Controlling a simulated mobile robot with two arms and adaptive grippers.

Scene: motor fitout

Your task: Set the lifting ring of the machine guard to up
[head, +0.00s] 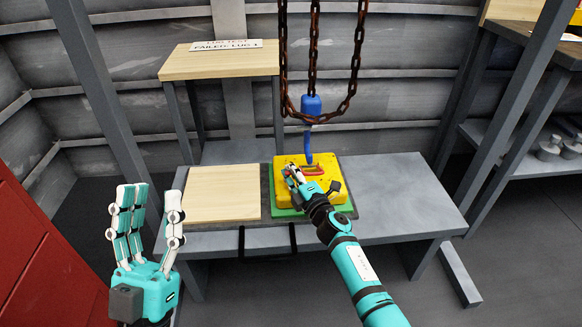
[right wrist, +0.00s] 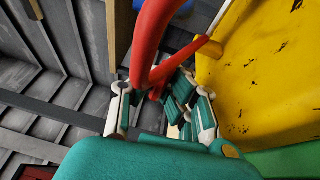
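The machine guard (head: 335,190) is a yellow, worn block on a green base on the grey bench. Its red lifting ring (head: 314,171) is on its top and looks low over the surface; its exact tilt is hard to tell. My right gripper (head: 292,172) is at the ring's left side. In the right wrist view the red ring (right wrist: 140,75) crosses in front of my partly curled fingers (right wrist: 155,105), beside the yellow face (right wrist: 250,80); a firm hold cannot be told. My left gripper (head: 147,205) is open and empty, fingers up, left of the bench.
A blue hook (head: 308,150) hangs on rusty chains (head: 313,60) just above the guard. A wooden board (head: 222,193) lies left of it on the bench (head: 400,195). A wooden shelf with a sign (head: 226,45) stands behind. A red cabinet (head: 40,255) is at left.

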